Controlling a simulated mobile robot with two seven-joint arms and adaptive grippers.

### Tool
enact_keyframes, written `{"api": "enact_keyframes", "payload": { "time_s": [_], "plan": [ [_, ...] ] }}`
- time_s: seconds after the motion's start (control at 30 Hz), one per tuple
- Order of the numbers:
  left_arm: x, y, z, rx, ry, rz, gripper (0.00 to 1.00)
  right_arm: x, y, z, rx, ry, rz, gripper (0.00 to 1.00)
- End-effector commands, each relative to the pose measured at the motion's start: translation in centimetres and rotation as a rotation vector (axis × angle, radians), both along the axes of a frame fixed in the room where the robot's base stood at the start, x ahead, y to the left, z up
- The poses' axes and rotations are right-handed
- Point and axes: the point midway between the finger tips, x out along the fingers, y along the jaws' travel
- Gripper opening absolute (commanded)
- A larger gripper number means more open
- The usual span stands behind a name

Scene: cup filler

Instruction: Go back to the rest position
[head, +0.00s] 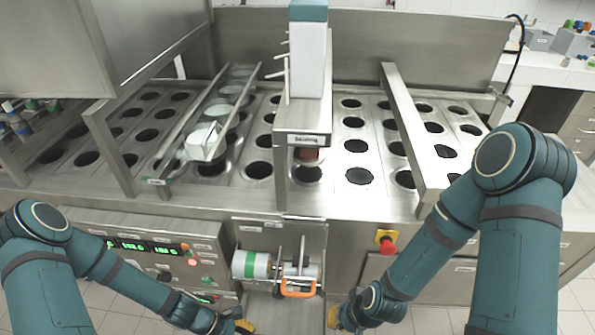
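My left arm comes in from the lower left, and its gripper (243,326) is at the bottom edge, left of centre. Only its yellowish end shows there. My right arm comes in from the right, and its gripper (333,318) is at the bottom edge, right of centre, with a small yellow part showing. Both grippers are low in front of the cup filling machine (345,205). The two are apart, with a gap between them. I cannot see the fingers well enough to tell whether either is open or shut. No held object is visible in either.
Between and above the grippers, a cylinder with a green band (252,265) and an orange handle (298,290) sit on the machine front. A red emergency button (387,246) is near my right forearm. A control panel (150,250) is behind my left arm. Tiled floor shows below.

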Motion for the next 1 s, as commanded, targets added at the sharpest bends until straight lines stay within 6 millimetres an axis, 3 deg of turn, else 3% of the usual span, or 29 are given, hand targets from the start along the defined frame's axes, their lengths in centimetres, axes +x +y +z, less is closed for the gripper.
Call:
{"api": "enact_keyframes", "payload": {
  "time_s": [0.2,0.4,0.6,1.0],
  "plan": [
    [0.7,-1.0,2.6,0.209,-0.448,-0.626,0.41,0.0,0.0,0.0,0.0,0.0,0.0,0.0],
    [2.2,-2.6,5.4,0.303,-0.789,-1.032,0.41,0.0,0.0,0.0,0.0,0.0,0.0,0.0],
    [2.9,-3.7,6.8,0.329,-0.93,-1.182,0.41,0.0,0.0,0.0,0.0,0.0,0.0,0.0],
    [2.9,-3.7,6.8,0.33,-0.933,-1.184,0.41,0.0,0.0,0.0,0.0,0.0,0.0,0.0]
  ]
}}
